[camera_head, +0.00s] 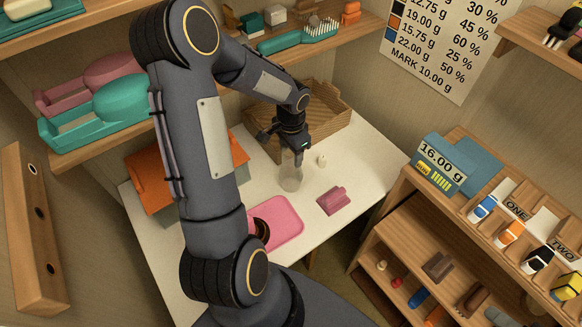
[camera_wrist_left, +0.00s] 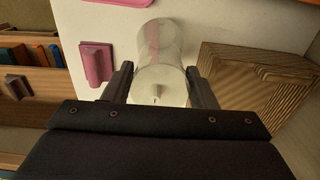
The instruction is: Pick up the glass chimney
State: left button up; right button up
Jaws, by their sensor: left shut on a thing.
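The glass chimney (camera_head: 290,172) is a clear, see-through cylinder on the white table, below my left gripper (camera_head: 293,153). In the left wrist view the glass chimney (camera_wrist_left: 160,58) lies between the two fingers of my left gripper (camera_wrist_left: 160,88), which is shut on its near end. Whether its base touches the table I cannot tell. The fingers partly hide its upper part in the head view. My right gripper shows in neither view.
A woven basket (camera_head: 328,105) stands close behind the gripper. A small pale piece (camera_head: 322,160) and a pink block (camera_head: 334,200) are to the right on the table (camera_head: 364,152). A pink tray (camera_head: 285,222) lies in front. An orange box (camera_head: 150,194) is at left.

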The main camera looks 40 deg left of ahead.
pick_arm(q)
jog(key=shift+c, duration=1.3)
jog(key=shift+r, duration=0.2)
